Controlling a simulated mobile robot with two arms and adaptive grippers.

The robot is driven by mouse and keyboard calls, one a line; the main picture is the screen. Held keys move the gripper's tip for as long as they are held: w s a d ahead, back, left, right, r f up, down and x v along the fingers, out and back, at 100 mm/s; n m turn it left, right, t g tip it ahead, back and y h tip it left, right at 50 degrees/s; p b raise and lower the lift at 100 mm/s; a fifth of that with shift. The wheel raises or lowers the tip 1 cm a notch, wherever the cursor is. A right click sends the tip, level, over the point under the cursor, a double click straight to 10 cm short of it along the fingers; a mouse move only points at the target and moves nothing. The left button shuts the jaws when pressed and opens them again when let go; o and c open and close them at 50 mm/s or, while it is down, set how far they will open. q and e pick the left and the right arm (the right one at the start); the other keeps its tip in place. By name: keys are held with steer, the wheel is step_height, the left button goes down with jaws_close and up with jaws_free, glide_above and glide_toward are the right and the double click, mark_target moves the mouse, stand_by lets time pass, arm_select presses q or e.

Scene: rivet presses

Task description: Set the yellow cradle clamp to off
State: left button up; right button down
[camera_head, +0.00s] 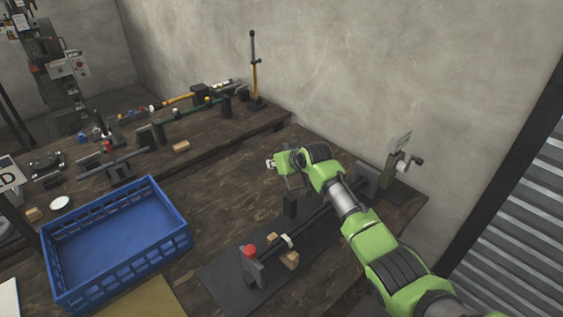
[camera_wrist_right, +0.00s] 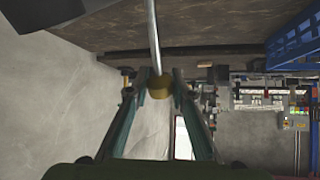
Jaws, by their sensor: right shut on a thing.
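My right arm (camera_head: 375,240) reaches in from the lower right over the near bench, its wrist above the long fixture. In the right wrist view, my right gripper (camera_wrist_right: 160,78) is shut on a brass-yellow knob (camera_wrist_right: 160,93), at the end of a grey metal rod (camera_wrist_right: 153,35). In the head view, the fingers and knob are not clear. A tall yellow upright with a black top (camera_head: 254,76) stands on the far bench's end, apart from my gripper. I cannot tell which part is the yellow cradle clamp or its setting. My left gripper is not in view.
The long fixture has a red knob (camera_head: 249,251) and dark supports on a black mat (camera_head: 221,281). A hand crank unit (camera_head: 396,168) stands at its far end by the wall. A blue crate (camera_head: 113,240) is left on the bench. Bare wood lies between crate and mat.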

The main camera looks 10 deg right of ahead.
steer(key=shift+b+x, duration=0.6)
steer(key=shift+x, duration=0.55)
steer(key=shift+s+a+f, duration=0.15)
steer(key=shift+a+f, duration=0.05)
steer(key=shift+a, duration=0.05)
steer(key=c, duration=1.8)
jaws_free()
steer(key=shift+o, duration=0.2)
steer(key=v, duration=1.1)
steer(key=shift+s+r, duration=0.2)
steer(key=shift+r, duration=0.05)
steer(key=shift+d, duration=0.1)
